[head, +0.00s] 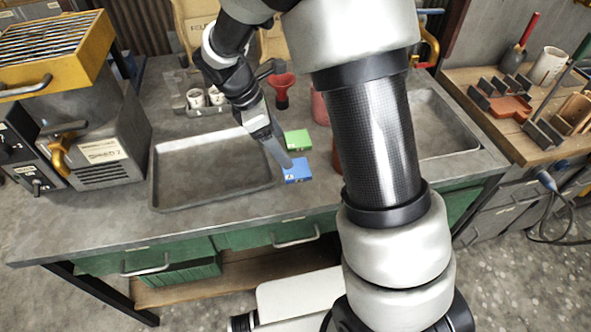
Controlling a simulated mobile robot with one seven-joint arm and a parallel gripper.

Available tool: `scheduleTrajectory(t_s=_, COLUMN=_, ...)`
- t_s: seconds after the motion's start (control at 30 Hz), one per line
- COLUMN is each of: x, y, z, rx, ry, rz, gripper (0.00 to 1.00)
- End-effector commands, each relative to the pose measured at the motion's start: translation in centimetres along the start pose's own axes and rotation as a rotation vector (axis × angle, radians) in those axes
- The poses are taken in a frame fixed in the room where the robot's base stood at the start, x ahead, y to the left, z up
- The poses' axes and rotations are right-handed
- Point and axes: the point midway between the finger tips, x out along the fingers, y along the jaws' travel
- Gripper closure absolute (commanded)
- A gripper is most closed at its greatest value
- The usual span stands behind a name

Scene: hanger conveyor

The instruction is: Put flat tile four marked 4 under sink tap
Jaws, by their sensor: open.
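A blue tile (298,173) lies on the grey worktop right of the shallow tray, with a small mark on its side too small to read. A green tile (299,141) lies just behind it, and I see no readable number on it. I cannot tell which one is tile four. My gripper (285,163) is open and points down at the blue tile's left back edge; whether it touches is unclear. The sink basin (446,126) is at the right of the worktop, partly hidden behind my arm. I cannot make out the tap.
The shallow grey tray (160,190) lies left of the tiles. A red funnel (281,90) and white cups (206,98) stand behind. A grey machine (95,140) is at the left. A wooden bench (480,78) with tools is at the right. The front worktop is clear.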

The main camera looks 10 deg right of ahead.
Motion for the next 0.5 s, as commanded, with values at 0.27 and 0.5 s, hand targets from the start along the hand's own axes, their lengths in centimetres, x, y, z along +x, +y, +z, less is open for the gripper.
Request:
scheduleTrajectory(t_s=0.27, x=3.1, y=-0.1, z=0.0, rx=0.002, ry=0.000, rz=-0.001, gripper=0.23)
scheduleTrajectory(t_s=0.5, x=6.1, y=-0.6, z=-0.2, rx=0.000, ry=-0.001, rz=-0.004, gripper=0.23)
